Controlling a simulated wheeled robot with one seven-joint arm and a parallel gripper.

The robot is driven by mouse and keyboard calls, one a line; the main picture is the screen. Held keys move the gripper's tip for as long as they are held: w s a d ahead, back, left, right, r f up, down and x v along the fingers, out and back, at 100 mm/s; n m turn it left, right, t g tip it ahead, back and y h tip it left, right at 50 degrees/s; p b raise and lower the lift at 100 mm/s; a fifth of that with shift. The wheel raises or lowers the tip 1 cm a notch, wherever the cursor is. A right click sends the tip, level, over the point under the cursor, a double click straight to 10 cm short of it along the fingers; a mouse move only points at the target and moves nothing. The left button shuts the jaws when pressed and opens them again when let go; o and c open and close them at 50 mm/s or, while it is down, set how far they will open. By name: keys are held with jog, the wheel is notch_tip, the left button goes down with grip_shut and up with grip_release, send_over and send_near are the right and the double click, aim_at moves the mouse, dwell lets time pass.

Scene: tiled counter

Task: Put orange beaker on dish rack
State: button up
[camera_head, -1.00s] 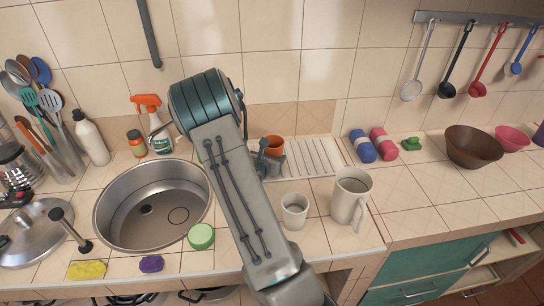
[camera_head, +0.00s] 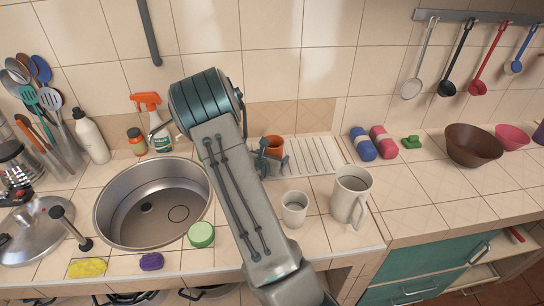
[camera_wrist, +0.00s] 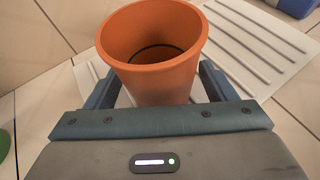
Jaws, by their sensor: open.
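The orange beaker (camera_head: 274,145) stands upright over the left end of the white ribbed dish rack (camera_head: 318,156). In the wrist view the beaker (camera_wrist: 152,62) is large and empty, with its mouth facing up. My gripper (camera_head: 272,157) is open, with one finger at each side of the beaker. In the wrist view the gripper (camera_wrist: 158,92) has its left finger close by the beaker's left side and its right finger by the right side. The lower part of the beaker is hidden behind the gripper body. The dish rack (camera_wrist: 255,35) also shows behind it.
A small cup (camera_head: 294,210) and a larger mug (camera_head: 350,196) stand in front of the rack. Blue (camera_head: 362,145) and pink (camera_head: 383,142) rolled items lie right of it. The sink (camera_head: 150,205) is to the left. The rack's right part is bare.

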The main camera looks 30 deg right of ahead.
jog(key=b+v, duration=0.2)
jog(key=v, duration=1)
jog(key=shift+d, duration=0.1)
jog(key=s+r+m+g+y, duration=0.1)
jog(key=s+r+m+g, duration=0.4)
jog(key=s+r+m, duration=0.55)
jog(key=s+a+r+m+y, duration=0.2)
jog(key=s+a+m+y, duration=0.3)
jog(key=a+m, duration=0.2)
jog(key=s+a+r+m+t+y, duration=0.1)
jog(key=s+a+m+y, duration=0.4)
jog(key=a, duration=0.6)
jog(key=shift+s+r+m, duration=0.25)
jog(key=shift+r+m, duration=0.2)
jog(key=shift+m, duration=0.5)
jog(key=shift+a, duration=0.1)
jog(key=shift+c, duration=0.3)
